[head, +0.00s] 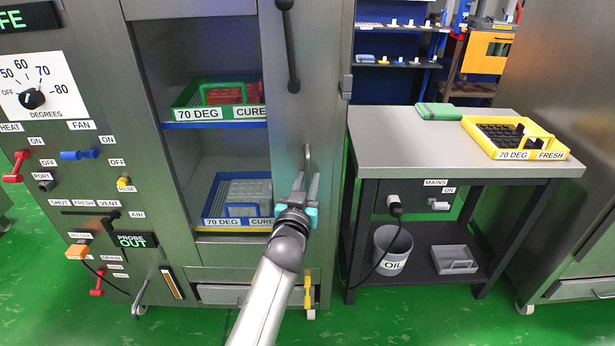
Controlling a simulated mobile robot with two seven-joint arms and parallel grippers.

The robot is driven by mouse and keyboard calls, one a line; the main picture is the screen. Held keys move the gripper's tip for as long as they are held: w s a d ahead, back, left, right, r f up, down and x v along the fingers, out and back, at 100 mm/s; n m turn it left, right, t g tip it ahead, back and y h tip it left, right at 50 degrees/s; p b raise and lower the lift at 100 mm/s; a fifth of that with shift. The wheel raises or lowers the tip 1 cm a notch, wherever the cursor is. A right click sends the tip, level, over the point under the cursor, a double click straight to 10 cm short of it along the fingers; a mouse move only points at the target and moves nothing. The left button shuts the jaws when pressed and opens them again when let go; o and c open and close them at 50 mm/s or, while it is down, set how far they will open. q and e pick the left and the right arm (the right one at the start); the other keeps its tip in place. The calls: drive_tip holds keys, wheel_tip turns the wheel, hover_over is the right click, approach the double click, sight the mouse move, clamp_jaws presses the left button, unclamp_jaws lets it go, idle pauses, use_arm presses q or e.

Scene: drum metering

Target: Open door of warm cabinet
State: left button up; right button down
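The warm cabinet (195,12) fills the left and middle of the head view. Its front shows a tall window or opening, and I cannot tell whether glass covers it. The steel door front (283,120) at its right carries a slim upright handle (307,156) and, higher up, a dark lever (289,50) with round ends. My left gripper (307,178) points up at the lower end of the slim handle. Its two fingers stand apart, one on each side of the handle, with a gap showing; contact is not clear. My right gripper is out of view.
Inside are a green tray (188,115) and a blue tray (210,212). Left is a control panel with a dial (32,98) and several switches. Right stands a steel table (400,150) with a yellow tray (553,142), above an oil bucket (381,262). Green floor is free in front.

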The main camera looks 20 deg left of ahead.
use_arm(q)
clamp_jaws()
idle(1.5)
